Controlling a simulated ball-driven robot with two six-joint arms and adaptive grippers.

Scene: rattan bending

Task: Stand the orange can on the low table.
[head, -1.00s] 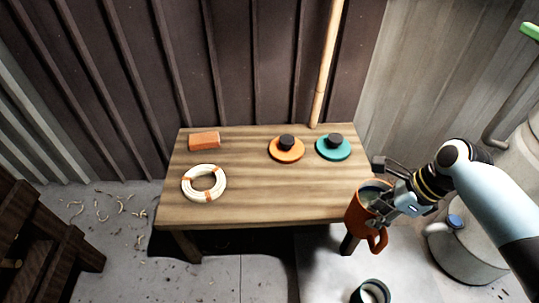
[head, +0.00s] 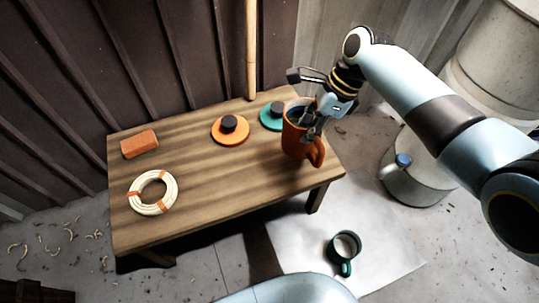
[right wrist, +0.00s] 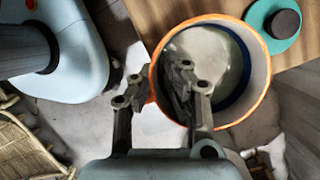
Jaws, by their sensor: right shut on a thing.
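The orange can (head: 293,143) has a side handle and an open top. In the head view it is upright over the right end of the low table (head: 215,185); I cannot tell whether its base touches the wood. My right gripper (head: 312,122) is shut on the can's wall. In the right wrist view, one finger of the gripper (right wrist: 155,88) is inside the can's rim (right wrist: 262,85) and the other is outside. My left gripper is not in view.
An orange disc (head: 230,137) and a teal disc (head: 270,122), each with a black knob, lie just left of the can. A brick (head: 139,145) and a pale coil (head: 153,193) lie farther left. A teal can (head: 344,247) stands on a pale floor sheet (head: 390,225).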

